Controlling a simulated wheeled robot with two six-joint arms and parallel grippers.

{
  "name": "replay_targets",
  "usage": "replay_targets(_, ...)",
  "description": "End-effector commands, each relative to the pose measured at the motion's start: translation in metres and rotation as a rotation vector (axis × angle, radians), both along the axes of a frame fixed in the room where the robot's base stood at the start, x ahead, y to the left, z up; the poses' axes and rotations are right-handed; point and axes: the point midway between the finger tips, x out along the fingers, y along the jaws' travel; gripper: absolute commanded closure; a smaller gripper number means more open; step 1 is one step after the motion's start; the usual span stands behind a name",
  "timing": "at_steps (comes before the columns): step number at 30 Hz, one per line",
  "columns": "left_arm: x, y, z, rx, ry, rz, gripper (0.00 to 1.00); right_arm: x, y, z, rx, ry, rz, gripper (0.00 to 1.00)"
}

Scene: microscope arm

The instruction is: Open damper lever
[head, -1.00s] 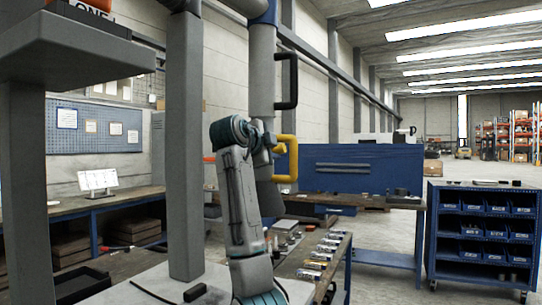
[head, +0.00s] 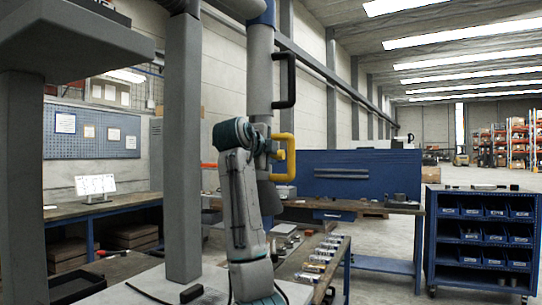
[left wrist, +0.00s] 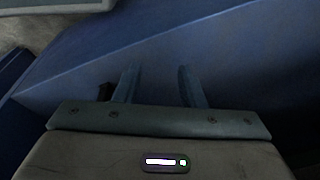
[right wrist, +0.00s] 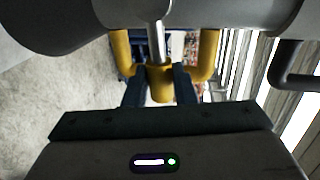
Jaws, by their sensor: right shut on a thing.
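A yellow U-shaped handle (head: 290,160) sits on the side of a grey vertical tube (head: 260,80) in the head view. In the right wrist view, the yellow handle (right wrist: 208,55) shows behind a thin metal rod (right wrist: 156,42) that ends in a yellow grip (right wrist: 160,86). I take the rod and grip to be the damper lever. My right gripper (head: 270,152) is at the lever, and its fingers (right wrist: 160,88) are shut on the yellow grip. My left gripper (left wrist: 157,88) is open and empty in front of a blue surface; it is outside the head view.
A black handle (head: 287,80) is above the yellow one on the tube. A bench (head: 318,262) with several small parts lies below. A blue panel (head: 350,174) stands behind, and a blue bin cart (head: 433,230) to the right. A grey post (head: 182,150) stands left of my arm.

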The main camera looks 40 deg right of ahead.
Motion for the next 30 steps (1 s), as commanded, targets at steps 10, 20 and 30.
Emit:
replay_targets(10, 0.000, 0.000, 0.000, 0.000, -0.001, 0.000, 0.64, 0.000, 0.000, 0.000, -0.001, 0.000, 0.000, 0.54)
replay_targets(20, -0.001, 0.000, -0.001, 0.000, 0.006, 0.000, 0.64, -0.006, 0.017, 0.003, -0.001, -0.001, 0.002, 0.54)
replay_targets(30, 0.010, -0.001, 0.018, 0.002, -0.018, -0.003, 0.64, -0.031, 0.078, 0.017, 0.000, -0.002, 0.003, 0.54)
